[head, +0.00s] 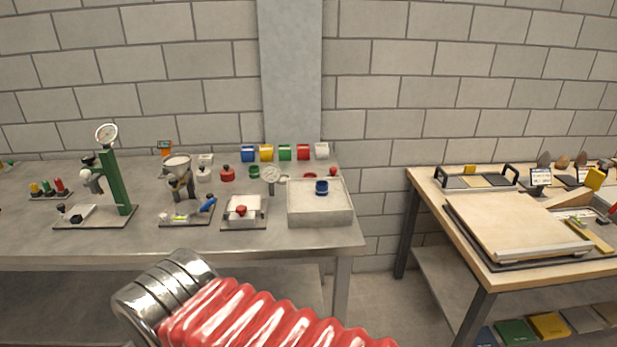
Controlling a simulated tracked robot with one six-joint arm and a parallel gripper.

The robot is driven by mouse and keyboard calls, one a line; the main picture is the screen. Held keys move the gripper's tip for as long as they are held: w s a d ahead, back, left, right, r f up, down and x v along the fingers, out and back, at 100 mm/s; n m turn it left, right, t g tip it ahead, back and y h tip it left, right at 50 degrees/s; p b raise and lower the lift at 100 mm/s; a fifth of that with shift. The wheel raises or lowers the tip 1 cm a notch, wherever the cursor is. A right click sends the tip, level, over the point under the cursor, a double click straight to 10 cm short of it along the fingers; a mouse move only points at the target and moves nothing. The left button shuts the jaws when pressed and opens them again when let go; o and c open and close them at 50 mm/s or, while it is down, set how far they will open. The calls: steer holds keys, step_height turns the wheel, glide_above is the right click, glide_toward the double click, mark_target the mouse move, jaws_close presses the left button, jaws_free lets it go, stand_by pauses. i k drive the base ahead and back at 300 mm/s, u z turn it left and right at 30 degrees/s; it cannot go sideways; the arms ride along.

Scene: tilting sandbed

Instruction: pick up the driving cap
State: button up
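I cannot tell for sure which thing is the driving cap. A small blue cap-like piece (321,187) stands upright on the pale, sand-like surface of a shallow grey box (320,216) at the right end of the left bench. Several small red pieces stand near it, one of them a red knob (241,211) on a white block. My arm, with red bellows and a chrome section, crosses the bottom of the head view in front of the bench. My gripper's fingers do not show, so I cannot see what they hold.
The grey left bench (35,232) carries a green gauge stand (117,182), a funnel device (178,180) and a row of coloured cups along the back. Its front strip is clear. A floor gap separates it from a wooden right bench with a tilting board (515,222).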

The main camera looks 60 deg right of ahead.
mark_target(333, 171)
steer(key=u, duration=1.45)
steer(key=k, duration=1.35)
steer(key=z, duration=1.9)
